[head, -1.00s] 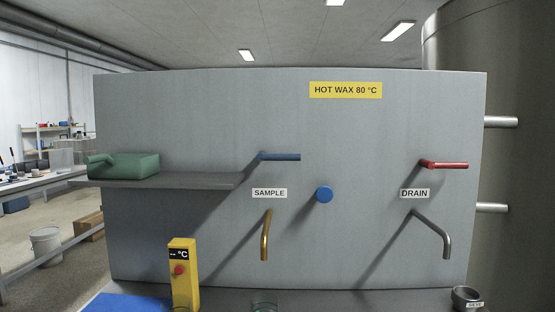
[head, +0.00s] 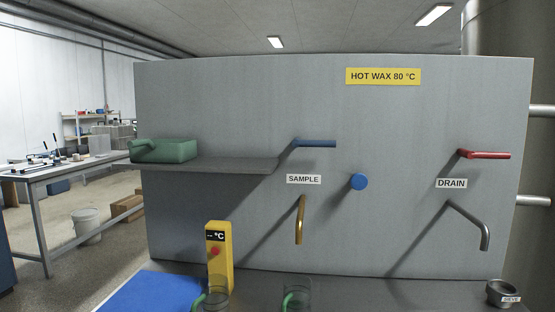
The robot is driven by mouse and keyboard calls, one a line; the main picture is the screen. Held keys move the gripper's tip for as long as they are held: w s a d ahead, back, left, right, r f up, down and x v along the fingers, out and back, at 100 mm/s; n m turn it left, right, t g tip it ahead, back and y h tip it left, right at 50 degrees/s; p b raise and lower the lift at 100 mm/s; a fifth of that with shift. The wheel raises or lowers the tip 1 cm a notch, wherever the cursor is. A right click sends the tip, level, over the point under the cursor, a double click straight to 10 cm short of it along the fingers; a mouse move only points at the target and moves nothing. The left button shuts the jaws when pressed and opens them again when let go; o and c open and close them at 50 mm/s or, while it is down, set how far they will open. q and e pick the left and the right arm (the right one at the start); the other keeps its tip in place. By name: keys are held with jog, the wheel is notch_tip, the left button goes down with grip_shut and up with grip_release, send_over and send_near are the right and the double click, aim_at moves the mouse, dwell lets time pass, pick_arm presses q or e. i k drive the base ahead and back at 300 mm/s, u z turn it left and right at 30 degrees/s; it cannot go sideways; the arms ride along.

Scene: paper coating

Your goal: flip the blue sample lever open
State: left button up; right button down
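The blue sample lever (head: 315,143) sticks out level to the right from the grey panel, above the SAMPLE label (head: 304,179). A brass spout (head: 300,222) hangs below that label. Neither of my grippers shows in the head view, and nothing touches the lever.
A red lever (head: 487,154) and a steel spout (head: 471,222) sit at the DRAIN label. A round blue knob (head: 359,181) lies between. A shelf (head: 222,165) holds a green object (head: 172,150). Below stand a yellow thermometer (head: 219,257), two clear beakers (head: 297,294), a sieve cup (head: 499,292) and a blue mat (head: 150,292).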

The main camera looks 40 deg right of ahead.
aim_at(297, 142)
jog(key=k, duration=0.55)
jog(key=z, duration=0.65)
jog(key=i, duration=0.5)
jog(key=z, duration=0.05)
